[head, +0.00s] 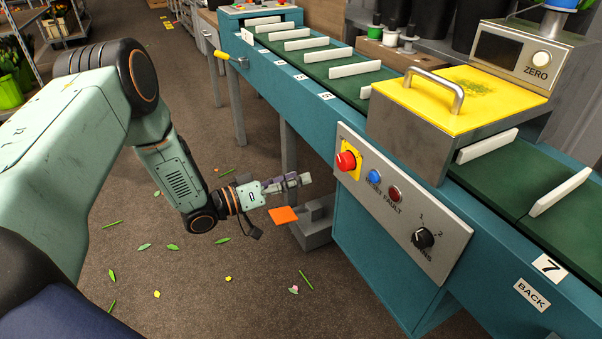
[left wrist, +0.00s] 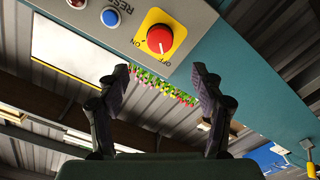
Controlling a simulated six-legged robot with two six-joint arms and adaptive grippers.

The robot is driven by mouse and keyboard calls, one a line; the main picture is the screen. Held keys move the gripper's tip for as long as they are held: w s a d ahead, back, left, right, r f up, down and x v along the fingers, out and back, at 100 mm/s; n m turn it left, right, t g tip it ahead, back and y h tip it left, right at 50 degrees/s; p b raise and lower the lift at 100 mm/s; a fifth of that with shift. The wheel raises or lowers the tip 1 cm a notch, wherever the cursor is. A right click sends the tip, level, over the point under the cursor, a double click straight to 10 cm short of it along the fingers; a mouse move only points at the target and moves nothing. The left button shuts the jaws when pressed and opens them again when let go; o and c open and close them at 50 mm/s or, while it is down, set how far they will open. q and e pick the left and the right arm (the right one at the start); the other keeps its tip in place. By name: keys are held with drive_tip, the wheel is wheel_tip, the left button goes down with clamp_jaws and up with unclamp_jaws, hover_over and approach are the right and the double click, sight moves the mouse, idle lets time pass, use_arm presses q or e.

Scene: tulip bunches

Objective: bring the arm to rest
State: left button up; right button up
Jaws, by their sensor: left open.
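My left arm (head: 75,140) comes in from the left in the head view. My left gripper (head: 287,183) is held out over the floor, to the left of the machine's control panel (head: 400,205), with nothing between its fingers. In the left wrist view the left gripper (left wrist: 158,85) is open, its two fingers wide apart. The red knob (left wrist: 160,39) on its yellow plate shows beyond the fingers there, apart from them. The same red knob (head: 346,161) is on the panel in the head view. My right gripper is in neither view.
A teal conveyor (head: 290,75) with white dividers runs along the right. A yellow-topped box (head: 460,97) and a ZERO display unit (head: 515,55) sit on it. An orange square (head: 283,215) shows just below the gripper. Leaves and petals litter the brown floor (head: 210,280).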

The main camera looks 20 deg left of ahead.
use_arm(q)
drive_tip(key=s+d+f+n+g+y+p, duration=0.1)
drive_tip(key=s+f+n+g+y, duration=0.1)
drive_tip(key=s+f+g+y, duration=0.8)
drive_tip(key=s+d+f+g+p, duration=0.1)
drive_tip(key=s+g+p, duration=0.1)
drive_tip(key=s, duration=1.2)
drive_tip(key=s+d+f+m+g+y+p, duration=0.1)
drive_tip(key=s+g+p, duration=0.1)
drive_tip(key=s, duration=1.2)
drive_tip(key=shift+s+d+f, duration=0.15)
drive_tip(key=shift+d+f, duration=0.05)
drive_tip(key=shift+d, duration=0.15)
